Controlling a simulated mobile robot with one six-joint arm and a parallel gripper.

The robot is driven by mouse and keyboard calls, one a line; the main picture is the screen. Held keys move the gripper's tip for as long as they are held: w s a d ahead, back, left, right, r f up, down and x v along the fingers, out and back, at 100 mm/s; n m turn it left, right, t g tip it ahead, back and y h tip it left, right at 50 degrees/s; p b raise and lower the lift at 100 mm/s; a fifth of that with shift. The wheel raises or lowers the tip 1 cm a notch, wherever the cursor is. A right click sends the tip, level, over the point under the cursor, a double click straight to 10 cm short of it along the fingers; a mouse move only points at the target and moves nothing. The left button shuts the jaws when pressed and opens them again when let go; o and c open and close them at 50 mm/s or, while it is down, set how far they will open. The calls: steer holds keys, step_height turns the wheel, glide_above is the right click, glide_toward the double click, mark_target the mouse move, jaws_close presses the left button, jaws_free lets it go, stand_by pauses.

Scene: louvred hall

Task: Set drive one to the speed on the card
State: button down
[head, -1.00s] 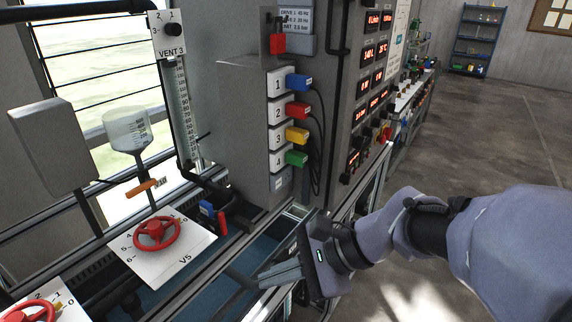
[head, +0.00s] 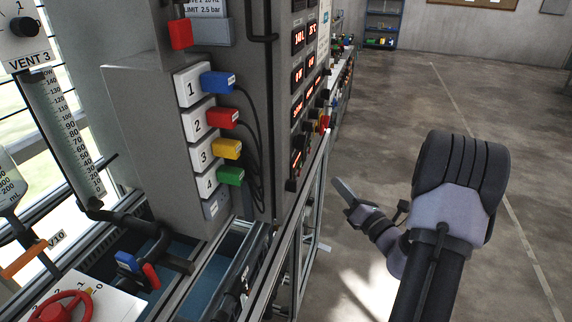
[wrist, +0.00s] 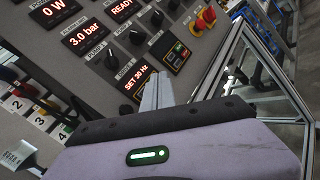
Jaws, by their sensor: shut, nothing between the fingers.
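The card (head: 207,8) is cut off at the top of the head view; I read "LIMIT 2.5 bar", but its drive lines are not clearly legible. In the wrist view a red-lit display (wrist: 136,84) reads "SET 30 Hz".
Numbered sockets with blue, red, yellow and green plugs (head: 229,175) and hanging cables are on the grey cabinet. A metal frame (head: 305,215) edges the bench below the panel. Red and yellow buttons (wrist: 205,18) are on the panel. The floor to the right is clear.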

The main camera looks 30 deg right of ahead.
steer(key=d, duration=0.1)
glide_toward(297, 167)
steer(key=shift+m+h, duration=0.3)
steer(key=shift+h, duration=0.1)
steer(key=shift+w+d+r+p, duration=0.1)
steer(key=shift+w+d+p, duration=0.1)
steer(key=shift+w, duration=0.45)
steer(key=shift+w+d+r+p, duration=0.1)
steer(key=shift+w+d, duration=0.1)
steer(key=shift+w, duration=0.4)
steer(key=shift+w+d+r+p, duration=0.1)
steer(key=shift+w+d+p, duration=0.1)
steer(key=shift+w, duration=0.45)
stand_by(0.5)
steer(key=shift+w+a, duration=0.3)
steer(key=shift+w+a, duration=0.2)
steer(key=shift+w, duration=0.05)
stand_by(1.9)
steer(key=shift+s+d, duration=0.5)
steer(key=shift+s, duration=0.1)
